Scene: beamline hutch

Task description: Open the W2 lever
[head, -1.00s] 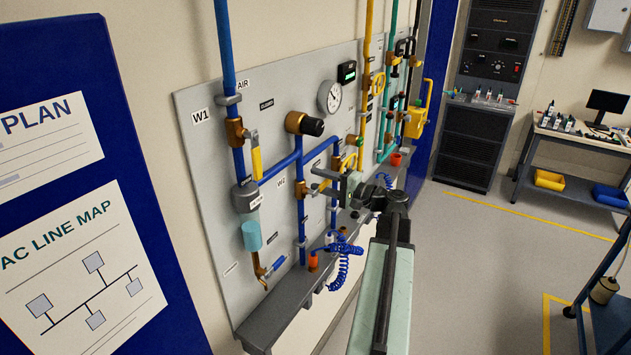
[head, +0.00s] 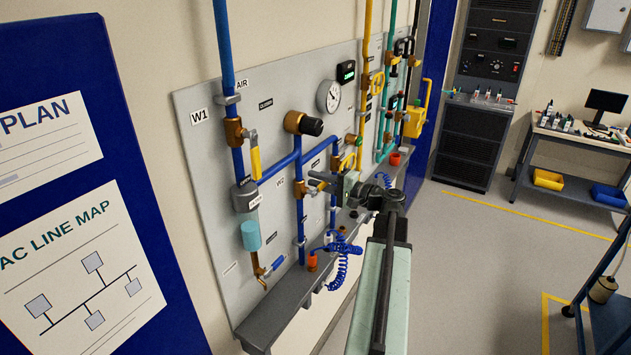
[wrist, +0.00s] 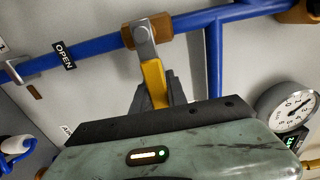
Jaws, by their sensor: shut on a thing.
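The W2 lever has a yellow handle (wrist: 153,80) on a grey metal arm. It pivots on a brass valve body (wrist: 148,30) on a blue pipe, and the handle stands roughly crosswise to that pipe. My gripper (wrist: 155,97) is shut on the handle's outer part; its fingertips show only partly above the gripper's body. In the head view, my gripper (head: 326,181) reaches the W2 valve (head: 301,190) from the right, and the lever is mostly hidden there. An OPEN label (wrist: 64,55) sits beside the pipe.
The W1 valve with its yellow lever (head: 255,162) is left of W2 on the grey panel (head: 205,130). Open floor (head: 460,270) lies to the right.

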